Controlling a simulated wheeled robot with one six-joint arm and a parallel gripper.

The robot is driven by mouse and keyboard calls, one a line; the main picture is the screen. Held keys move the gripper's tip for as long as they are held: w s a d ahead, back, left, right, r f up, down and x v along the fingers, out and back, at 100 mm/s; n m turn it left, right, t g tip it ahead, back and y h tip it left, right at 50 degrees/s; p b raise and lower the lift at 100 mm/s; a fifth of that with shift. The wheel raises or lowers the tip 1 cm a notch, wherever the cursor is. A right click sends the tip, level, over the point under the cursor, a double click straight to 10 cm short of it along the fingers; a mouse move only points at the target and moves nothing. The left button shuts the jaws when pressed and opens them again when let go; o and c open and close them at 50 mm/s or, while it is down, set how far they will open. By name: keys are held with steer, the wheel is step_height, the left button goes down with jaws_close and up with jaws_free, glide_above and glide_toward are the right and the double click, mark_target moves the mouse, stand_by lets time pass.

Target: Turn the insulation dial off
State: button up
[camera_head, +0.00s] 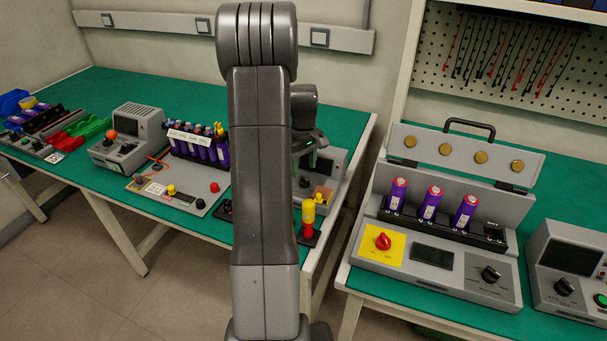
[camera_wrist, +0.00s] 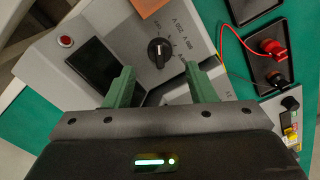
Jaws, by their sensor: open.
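A black rotary dial (camera_wrist: 159,52) sits on the sloped face of a grey instrument (camera_wrist: 55,68). The same face carries a dark screen (camera_wrist: 92,73) and a red button (camera_wrist: 65,41). My gripper (camera_wrist: 159,78) is open and empty, its green fingers apart. In the wrist view the dial shows beyond the gap between the fingertips, and I see no contact. In the head view my gripper (camera_head: 314,160) is over the instrument (camera_head: 336,162), which is partly hidden by my arm. A dial (camera_head: 305,181) shows there.
A red terminal with a red lead (camera_wrist: 272,48) stands beside the instrument. A yellow-topped part (camera_head: 309,212) stands near the bench edge. The right bench holds an open grey case (camera_head: 420,262) with purple cells and another dial instrument (camera_head: 560,262). A floor gap separates the benches.

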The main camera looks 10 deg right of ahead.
mark_target(303, 177)
step_height(303, 177, up, 9)
steer(key=shift+r, duration=0.15)
stand_by(0.4)
step_height(303, 177, down, 14)
steer(key=shift+r, duration=0.1)
stand_by(0.4)
